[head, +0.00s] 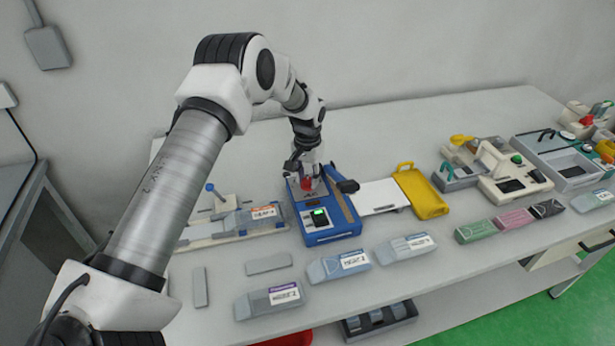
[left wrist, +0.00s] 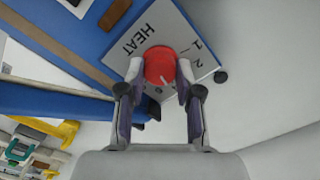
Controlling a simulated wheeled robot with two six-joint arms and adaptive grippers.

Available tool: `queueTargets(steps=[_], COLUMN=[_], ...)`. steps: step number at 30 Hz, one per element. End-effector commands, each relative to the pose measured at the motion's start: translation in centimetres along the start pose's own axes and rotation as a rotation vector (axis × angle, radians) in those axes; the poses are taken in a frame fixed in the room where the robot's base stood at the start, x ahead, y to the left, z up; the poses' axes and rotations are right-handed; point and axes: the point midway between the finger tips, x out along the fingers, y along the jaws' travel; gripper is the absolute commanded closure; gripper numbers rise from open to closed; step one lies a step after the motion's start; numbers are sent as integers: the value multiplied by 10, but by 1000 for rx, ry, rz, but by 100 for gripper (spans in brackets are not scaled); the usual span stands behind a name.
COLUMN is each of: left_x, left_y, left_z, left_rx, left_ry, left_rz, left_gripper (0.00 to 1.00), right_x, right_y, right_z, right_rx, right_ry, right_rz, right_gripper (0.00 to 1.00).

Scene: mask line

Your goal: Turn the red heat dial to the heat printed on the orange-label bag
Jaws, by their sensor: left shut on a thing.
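The red heat dial (left wrist: 159,65) sits on a grey plate marked HEAT, with the digits 1 and 2 showing beside it in the left wrist view. My left gripper (left wrist: 158,75) is shut on the dial, one finger on each side. In the head view the dial (head: 307,182) shows under my left gripper (head: 306,178) on the blue machine (head: 333,238), which has a lit green display. The orange-label bag (head: 262,215) lies left of the machine; its print is too small to read. Other marks of the dial are hidden. My right gripper is not in view.
A white plate (head: 378,195) and a yellow tray (head: 421,193) stand right of the machine. Several grey bags, such as one with a purple label (head: 268,302), lie along the front. More devices (head: 513,178) stand at the right. The table behind the machine is clear.

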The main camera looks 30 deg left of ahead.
Motion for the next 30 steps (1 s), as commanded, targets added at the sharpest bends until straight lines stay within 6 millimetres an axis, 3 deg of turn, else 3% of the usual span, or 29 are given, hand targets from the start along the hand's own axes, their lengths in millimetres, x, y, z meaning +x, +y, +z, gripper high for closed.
queueTargets(steps=[2, 3, 4, 14, 17, 30], left_x=[5, 5, 5, 0, -10, -107], left_y=[1, 1, 1, 0, 0, 0], left_z=[4, 4, 4, 1, 0, 0], left_rx=[-1, -1, -1, -1, -1, 0], left_ry=[-12, -12, -12, -4, -2, -4], left_rz=[2, 2, 2, 1, 1, 1], left_gripper=[100, 52, 41, 40, 40, 40], right_x=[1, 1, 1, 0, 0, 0], right_y=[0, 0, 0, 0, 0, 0], right_z=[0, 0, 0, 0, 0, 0], right_rx=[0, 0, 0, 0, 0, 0], right_ry=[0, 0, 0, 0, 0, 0], right_rz=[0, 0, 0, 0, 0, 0], right_gripper=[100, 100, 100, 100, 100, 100])
